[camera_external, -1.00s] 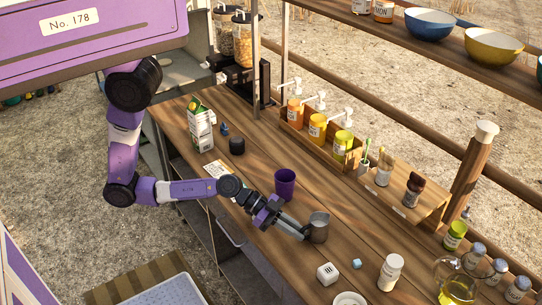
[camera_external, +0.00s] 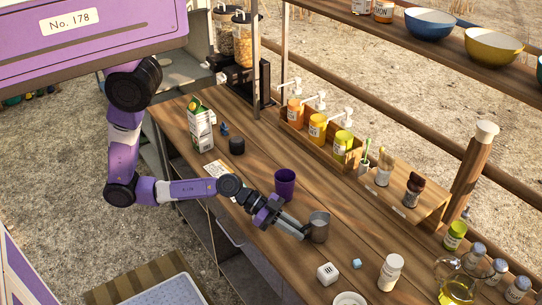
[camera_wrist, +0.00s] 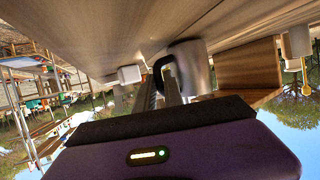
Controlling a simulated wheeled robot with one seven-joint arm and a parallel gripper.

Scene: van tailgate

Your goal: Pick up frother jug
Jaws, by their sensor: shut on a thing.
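The frother jug (camera_external: 320,226) is a small grey metal jug. It stands upright on the wooden counter (camera_external: 285,238), close to the purple cup. My gripper (camera_external: 305,232) reaches it from the left, low over the counter, and is shut on it. In the wrist view the jug (camera_wrist: 190,66) shows with its black handle (camera_wrist: 160,75) towards the fingers. My gripper (camera_wrist: 168,88) has its fingers at the handle side there. The exact contact of the fingertips is partly hidden.
A purple cup (camera_external: 284,184) stands just behind my gripper. A white die-like cube (camera_external: 327,273), a small blue cube (camera_external: 357,263) and a white jar (camera_external: 390,272) are in front. A carton (camera_external: 201,130) and pump bottles (camera_external: 318,130) stand farther back.

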